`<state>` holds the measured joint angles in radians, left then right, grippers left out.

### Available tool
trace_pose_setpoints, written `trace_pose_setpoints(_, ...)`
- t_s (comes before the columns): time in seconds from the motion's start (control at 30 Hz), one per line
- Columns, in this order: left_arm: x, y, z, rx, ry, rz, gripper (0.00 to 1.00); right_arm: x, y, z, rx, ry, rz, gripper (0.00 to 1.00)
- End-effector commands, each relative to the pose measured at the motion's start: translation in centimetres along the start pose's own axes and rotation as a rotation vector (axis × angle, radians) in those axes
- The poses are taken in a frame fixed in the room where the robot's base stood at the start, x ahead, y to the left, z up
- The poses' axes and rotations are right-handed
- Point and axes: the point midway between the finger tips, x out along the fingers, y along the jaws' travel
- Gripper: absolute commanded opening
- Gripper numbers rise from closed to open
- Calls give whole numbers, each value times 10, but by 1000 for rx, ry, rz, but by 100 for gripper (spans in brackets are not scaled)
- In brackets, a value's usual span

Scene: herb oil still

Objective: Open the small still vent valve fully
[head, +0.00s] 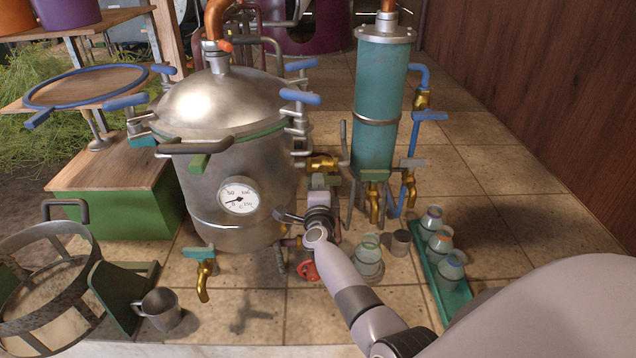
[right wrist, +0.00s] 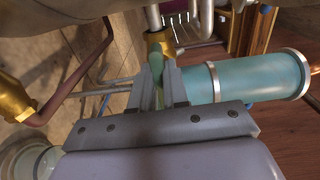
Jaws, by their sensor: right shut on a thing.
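The small still (head: 225,150) is a steel pot with a domed lid and a dial gauge on its front. A brass valve (head: 322,163) sits on a pipe at its right side, towards the blue condenser. My right gripper (head: 319,181) is right below this valve, its arm coming from the lower right. In the right wrist view its fingers (right wrist: 157,88) are shut on a green lever handle (right wrist: 156,63), in front of the brass valve body (right wrist: 160,41). The gripper hides much of the handle, so I cannot tell its exact angle. My left gripper is out of view.
The teal condenser (head: 380,105) stands close on the right, with brass taps below. A red knob (head: 308,270) sits below the gripper.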

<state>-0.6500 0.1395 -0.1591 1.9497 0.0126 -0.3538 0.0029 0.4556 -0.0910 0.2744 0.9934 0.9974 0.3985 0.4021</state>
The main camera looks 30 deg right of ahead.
Motion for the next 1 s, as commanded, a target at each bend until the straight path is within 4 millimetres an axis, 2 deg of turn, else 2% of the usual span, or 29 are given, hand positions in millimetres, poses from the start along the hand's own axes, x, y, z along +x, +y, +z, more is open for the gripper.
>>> trace_pose_setpoints(0.63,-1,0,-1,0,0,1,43,1,0,-1,-51,2,-1,0)
trace_pose_setpoints(0.67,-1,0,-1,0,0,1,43,0,0,-1,-51,2,-1,25)
trace_pose_setpoints(0.7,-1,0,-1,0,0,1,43,0,0,-1,-51,2,-1,38)
trace_pose_setpoints(1.0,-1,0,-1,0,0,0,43,0,0,0,-47,1,-1,40)
